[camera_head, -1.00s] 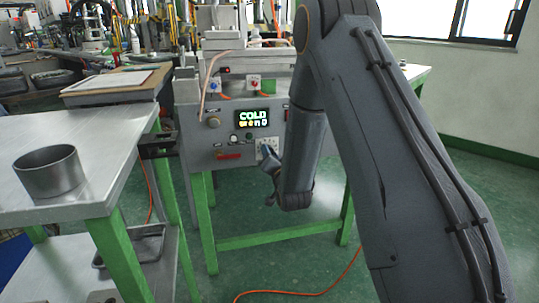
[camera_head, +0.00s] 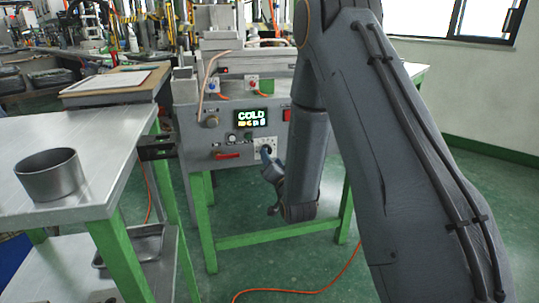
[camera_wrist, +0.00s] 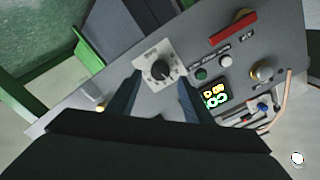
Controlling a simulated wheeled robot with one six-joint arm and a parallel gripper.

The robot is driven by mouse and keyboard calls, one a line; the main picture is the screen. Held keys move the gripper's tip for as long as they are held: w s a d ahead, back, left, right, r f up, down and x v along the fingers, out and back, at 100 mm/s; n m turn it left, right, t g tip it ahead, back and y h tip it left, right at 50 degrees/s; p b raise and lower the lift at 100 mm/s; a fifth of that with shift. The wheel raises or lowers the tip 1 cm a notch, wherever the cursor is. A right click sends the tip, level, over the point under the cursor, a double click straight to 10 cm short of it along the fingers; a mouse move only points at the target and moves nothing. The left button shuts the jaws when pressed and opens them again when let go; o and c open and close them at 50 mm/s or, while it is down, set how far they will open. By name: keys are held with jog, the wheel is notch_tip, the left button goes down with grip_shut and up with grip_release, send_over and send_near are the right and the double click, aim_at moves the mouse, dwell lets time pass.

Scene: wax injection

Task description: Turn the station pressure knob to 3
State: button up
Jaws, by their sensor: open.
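The station pressure knob (camera_wrist: 160,70) is a dark round knob on a pale square dial plate (camera_wrist: 152,53) with small marks. The scale numbers are too small to read. In the head view the dial plate (camera_head: 266,143) is on the station's front panel, right of a red handle, and my gripper partly hides it. My gripper (camera_wrist: 160,78) is open and faces the panel. In the wrist view its two fingers lie left and right of the knob's lower side, apart from each other with nothing held between them. I cannot tell whether they touch the knob.
The grey station panel carries a lit display (camera_head: 250,117), a red handle (camera_head: 227,156), and a brass-coloured round knob (camera_head: 211,122). A metal table (camera_head: 100,135) with a steel cup (camera_head: 50,177) stands at the left. An orange cable (camera_head: 325,288) lies on the green floor.

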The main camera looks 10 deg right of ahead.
jog(key=shift+s, duration=1.55)
jog(key=s+a+r+n+g+y, duration=0.1)
jog(key=s+a+n+g+y, duration=0.1)
jog(key=s+a+n+g, duration=0.65)
jog(key=s+a+r+n+g+h, duration=0.1)
jog(key=s+a+r+g, duration=0.15)
jog(key=s, duration=0.75)
jog(key=s+a+r+n+g, duration=0.15)
jog(key=s+g, duration=0.25)
jog(key=s, duration=0.7)
jog(key=s+a+r+n+g+h, duration=0.1)
jog(key=s+g, duration=0.2)
jog(key=s, duration=0.7)
jog(key=s+d+r+m+p, duration=0.1)
jog(key=d+r+m+p, duration=0.3)
jog(key=d+r+p, duration=0.9)
notch_tip(320, 180, up, 3)
jog(key=p, duration=1)
jog(key=shift+f, duration=0.2)
